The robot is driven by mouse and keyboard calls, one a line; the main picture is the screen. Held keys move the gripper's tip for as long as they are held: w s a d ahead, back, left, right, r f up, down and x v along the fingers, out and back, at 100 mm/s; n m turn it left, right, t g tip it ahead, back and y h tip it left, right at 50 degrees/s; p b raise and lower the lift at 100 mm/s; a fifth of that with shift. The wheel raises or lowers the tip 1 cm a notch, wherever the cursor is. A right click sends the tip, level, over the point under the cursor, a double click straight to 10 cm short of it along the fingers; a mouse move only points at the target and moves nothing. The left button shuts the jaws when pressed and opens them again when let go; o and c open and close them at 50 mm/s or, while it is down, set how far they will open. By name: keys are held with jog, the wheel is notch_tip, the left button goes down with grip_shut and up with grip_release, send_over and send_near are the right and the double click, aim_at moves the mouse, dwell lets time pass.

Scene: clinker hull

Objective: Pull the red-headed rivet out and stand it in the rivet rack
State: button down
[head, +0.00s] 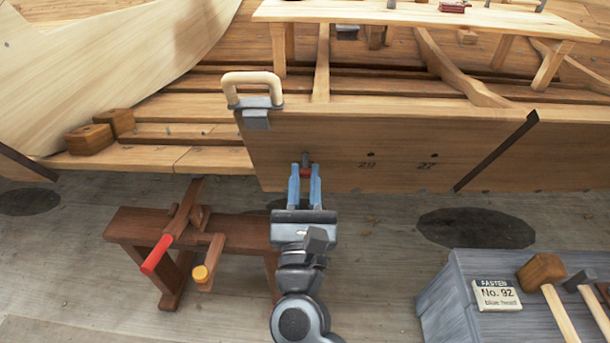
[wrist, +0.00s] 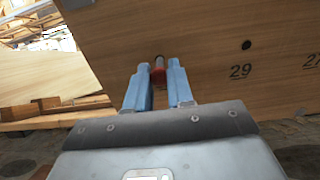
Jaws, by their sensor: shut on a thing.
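The red-headed rivet (head: 305,172) is at the lower plank of the hull, left of the marks 29 and 27. Its red head (wrist: 158,75) shows between my fingertips in the wrist view, with a short grey shank beyond it toward the plank. My gripper (head: 305,174), with two blue fingers, is shut on the rivet and points at the plank. I cannot tell whether the shank's far end is in a hole or clear of the wood. I cannot identify the rivet rack for sure; a small dark red block (head: 453,6) lies on the bench at the top.
A clamp with a pale handle (head: 252,88) grips the plank's upper left edge. A dark red wooden stand (head: 140,226) is at left.

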jog(key=shift+b+v, duration=0.5)
jog(key=shift+v, duration=1.6)
jog(key=shift+s, duration=0.15)
